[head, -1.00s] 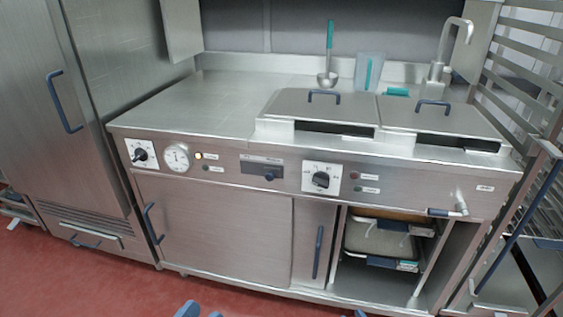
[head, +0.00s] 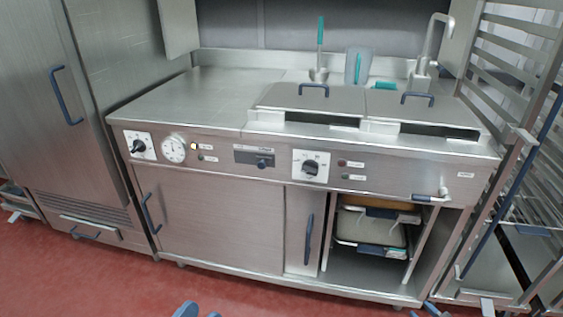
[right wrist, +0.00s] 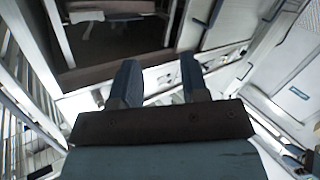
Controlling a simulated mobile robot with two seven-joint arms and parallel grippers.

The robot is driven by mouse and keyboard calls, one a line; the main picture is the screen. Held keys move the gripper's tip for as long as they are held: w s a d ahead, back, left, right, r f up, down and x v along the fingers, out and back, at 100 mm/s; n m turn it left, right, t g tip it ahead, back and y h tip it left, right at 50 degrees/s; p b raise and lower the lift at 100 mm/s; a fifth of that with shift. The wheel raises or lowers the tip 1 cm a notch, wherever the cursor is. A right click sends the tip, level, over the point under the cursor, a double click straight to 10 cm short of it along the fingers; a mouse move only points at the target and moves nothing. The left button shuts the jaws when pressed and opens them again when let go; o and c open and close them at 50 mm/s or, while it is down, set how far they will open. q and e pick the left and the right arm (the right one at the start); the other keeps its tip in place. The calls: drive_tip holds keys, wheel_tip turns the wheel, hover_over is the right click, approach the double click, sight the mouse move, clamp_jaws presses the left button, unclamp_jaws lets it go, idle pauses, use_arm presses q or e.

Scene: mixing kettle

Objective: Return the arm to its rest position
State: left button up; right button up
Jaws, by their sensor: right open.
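My right gripper (right wrist: 158,68) shows in the right wrist view with its two blue fingers apart and nothing between them. In the head view only blue tips of it (head: 431,309) show at the bottom edge, in front of the counter and low over the floor. Other blue tips at the bottom edge, left of centre, belong to my left gripper (head: 198,312). The rest of it is cut off, and I cannot tell its jaw state.
A steel kettle counter (head: 215,95) with two closed lids (head: 310,98) stands ahead. Its lower right bay (head: 372,273) is open and holds trays. A tall cabinet (head: 60,130) stands left, a rack (head: 520,130) right. The red floor (head: 110,280) in front is clear.

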drive_tip(key=s+a+r+g+y, duration=0.1)
drive_tip(key=s+a+r+y, duration=0.1)
drive_tip(key=s+a+r, duration=0.95)
drive_tip(key=s+a+r+g+y, duration=0.1)
drive_tip(key=s+a+r+y, duration=0.1)
drive_tip(key=s+a+r, duration=0.9)
drive_tip(key=w+a+r+m+t+h, duration=0.2)
drive_tip(key=w+a+r+m+t, duration=0.3)
drive_tip(key=r, duration=0.6)
use_arm(q)
drive_tip(key=s+a+r+g+y+p, duration=0.4)
drive_tip(key=a+r+g+y+p, duration=0.1)
drive_tip(key=p, duration=3)
wheel_tip(320, 180, up, 2)
drive_tip(key=shift+a+r+g+p, duration=0.15)
drive_tip(key=shift+a+g+p, duration=0.3)
drive_tip(key=shift+a, duration=0.65)
use_arm(e)
drive_tip(key=s+d+r+g+h, duration=0.3)
drive_tip(key=d+r+g+h, duration=0.1)
drive_tip(key=d+r+g, duration=0.2)
drive_tip(key=shift+d+r+g+h, duration=0.3)
drive_tip(key=shift+g+h, duration=0.1)
drive_tip(key=shift+g, duration=0.3)
